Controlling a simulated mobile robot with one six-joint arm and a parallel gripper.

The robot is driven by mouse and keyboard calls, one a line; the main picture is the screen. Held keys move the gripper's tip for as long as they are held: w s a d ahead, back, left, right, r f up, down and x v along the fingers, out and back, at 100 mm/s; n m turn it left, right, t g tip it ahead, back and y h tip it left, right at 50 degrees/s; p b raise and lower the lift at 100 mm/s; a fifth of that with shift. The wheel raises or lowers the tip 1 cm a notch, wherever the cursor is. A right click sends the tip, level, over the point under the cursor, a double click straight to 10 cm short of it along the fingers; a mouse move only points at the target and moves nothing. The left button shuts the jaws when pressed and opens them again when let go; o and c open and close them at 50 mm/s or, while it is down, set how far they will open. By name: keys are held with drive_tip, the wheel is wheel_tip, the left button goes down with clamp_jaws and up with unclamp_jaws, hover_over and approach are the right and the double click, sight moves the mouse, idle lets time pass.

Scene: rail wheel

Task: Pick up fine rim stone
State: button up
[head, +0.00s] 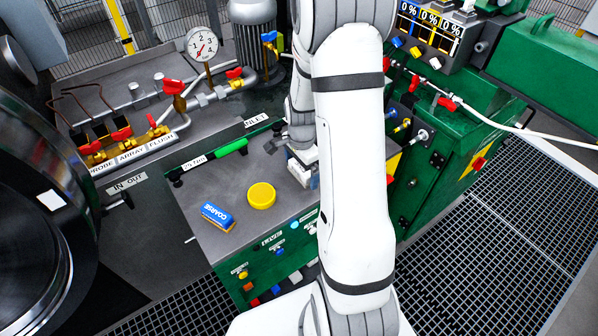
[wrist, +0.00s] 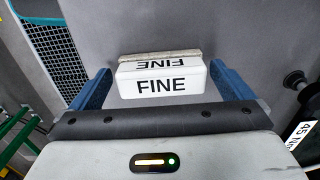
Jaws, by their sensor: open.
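The fine rim stone (wrist: 160,83) is a white block with FINE in black letters and a thin beige layer along its far edge. In the wrist view it lies on a grey surface. My gripper (wrist: 162,76) is open, with a blue finger on each side of the stone and a visible gap at both sides. In the head view my arm hides most of the gripper, and I cannot clearly tell the stone from the pale parts there.
On the grey bench top (head: 200,180) are a blue COARSE stone (head: 217,216), a yellow round piece (head: 262,195) and a green-handled tool (head: 232,147). A large dark wheel (head: 40,200) stands at left. Valves and a gauge (head: 203,44) are behind. A green cabinet (head: 440,140) is at right.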

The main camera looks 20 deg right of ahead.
drive_tip(key=c, duration=1)
wheel_tip(320, 180, up, 10)
drive_tip(key=shift+r, duration=0.1)
drive_tip(key=shift+c, duration=0.2)
